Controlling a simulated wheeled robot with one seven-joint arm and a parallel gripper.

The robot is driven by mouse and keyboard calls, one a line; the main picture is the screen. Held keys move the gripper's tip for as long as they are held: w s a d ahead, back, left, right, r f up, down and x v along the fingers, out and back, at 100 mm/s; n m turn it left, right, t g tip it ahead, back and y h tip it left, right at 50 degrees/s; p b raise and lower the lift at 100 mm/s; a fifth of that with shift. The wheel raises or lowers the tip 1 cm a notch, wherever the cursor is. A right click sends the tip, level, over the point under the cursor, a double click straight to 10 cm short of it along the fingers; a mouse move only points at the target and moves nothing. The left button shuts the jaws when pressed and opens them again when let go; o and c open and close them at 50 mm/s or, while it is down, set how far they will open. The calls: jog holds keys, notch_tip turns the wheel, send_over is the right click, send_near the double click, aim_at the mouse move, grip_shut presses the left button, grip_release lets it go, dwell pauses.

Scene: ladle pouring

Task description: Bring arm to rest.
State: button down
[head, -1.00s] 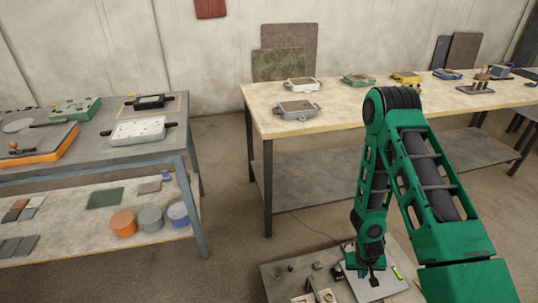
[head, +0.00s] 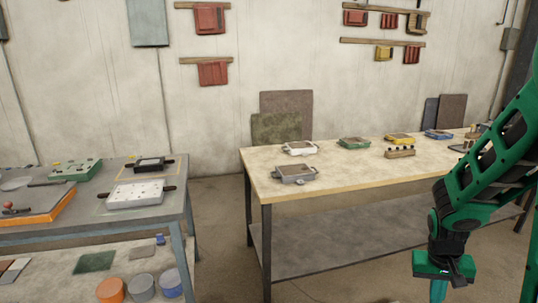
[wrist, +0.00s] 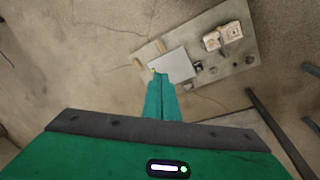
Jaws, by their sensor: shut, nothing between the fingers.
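My green gripper (head: 438,288) hangs at the lower right of the head view, with its fingers pointing down and cut off by the bottom edge. It is right of the bench's front legs and clear of the benchtop. In the wrist view its green fingers (wrist: 160,95) lie together with nothing between them. Below them in that view is a board (wrist: 238,75) with a pale plate (wrist: 172,65), white two-part blocks (wrist: 222,36) and small round parts. The fingers appear apart from it.
A wooden-topped bench (head: 345,170) with several small boxed devices stands at centre right. A grey bench (head: 100,220) stands at left, its lower shelf holding coloured pots (head: 142,287). Bare floor (head: 215,225) lies between them. Dark legs (wrist: 275,130) show right in the wrist view.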

jog(key=s+a+r+m+y, duration=0.1)
jog(key=s+a+r+y, duration=0.1)
jog(key=s+r, duration=1.3)
jog(key=s, duration=0.3)
jog(key=shift+s+a+r+m+y, duration=0.2)
jog(key=shift+s+a+m+y, duration=0.1)
jog(key=shift+a, duration=0.1)
